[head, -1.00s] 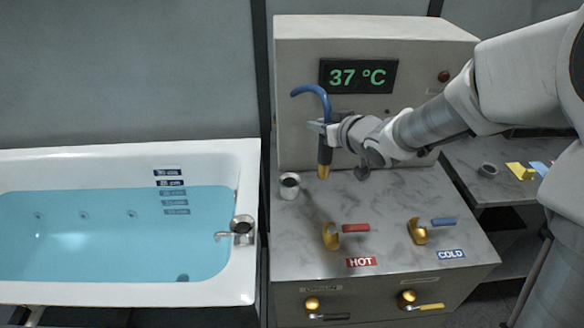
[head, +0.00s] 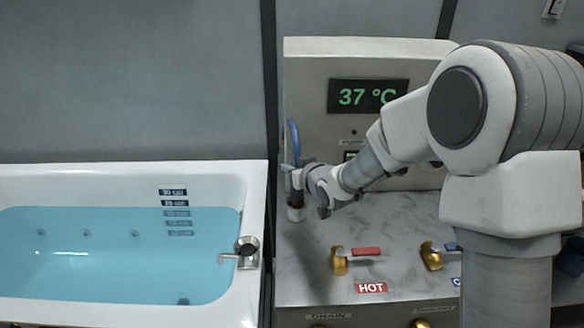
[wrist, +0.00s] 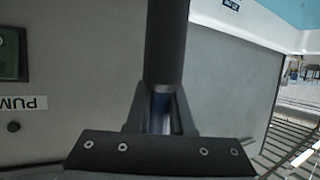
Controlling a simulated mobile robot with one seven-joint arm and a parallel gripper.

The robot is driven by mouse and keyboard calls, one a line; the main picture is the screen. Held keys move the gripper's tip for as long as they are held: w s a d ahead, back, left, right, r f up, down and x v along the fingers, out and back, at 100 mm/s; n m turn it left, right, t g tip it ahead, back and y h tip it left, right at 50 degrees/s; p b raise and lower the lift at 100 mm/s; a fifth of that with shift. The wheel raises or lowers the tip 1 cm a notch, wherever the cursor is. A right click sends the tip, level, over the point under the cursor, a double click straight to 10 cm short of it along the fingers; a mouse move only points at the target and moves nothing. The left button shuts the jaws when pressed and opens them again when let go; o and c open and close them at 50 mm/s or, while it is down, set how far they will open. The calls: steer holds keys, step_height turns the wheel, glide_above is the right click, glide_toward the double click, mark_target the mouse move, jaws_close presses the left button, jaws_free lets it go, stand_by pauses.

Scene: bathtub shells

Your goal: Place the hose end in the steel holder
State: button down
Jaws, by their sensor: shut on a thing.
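The hose end has a dark grip (head: 297,196) and a blue hose (head: 293,140) rising above it. My gripper (head: 291,172) is shut on the hose end and holds it roughly upright. The steel holder (head: 295,214) is a small cup on the marble top near its left edge. The hose end is directly above the holder, its lower part reaching the mouth. The brass tip is out of sight, seemingly inside the holder, though depth is hard to judge. In the wrist view, the dark grip (wrist: 166,45) stands between my fingers (wrist: 160,115).
A control cabinet (head: 310,75) with a 37 °C display stands behind. Brass valves with a red lever (head: 366,251) and a blue lever are to the right on the counter. The water-filled bathtub (head: 258,190) is at left.

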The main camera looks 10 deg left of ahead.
steer(key=shift+r, duration=0.1)
steer(key=c, duration=1.2)
jaws_free()
steer(key=shift+f, duration=0.2)
steer(key=shift+c, duration=0.2)
steer(key=o, duration=0.4)
steer(key=shift+o, duration=0.2)
steer(key=shift+r, duration=0.15)
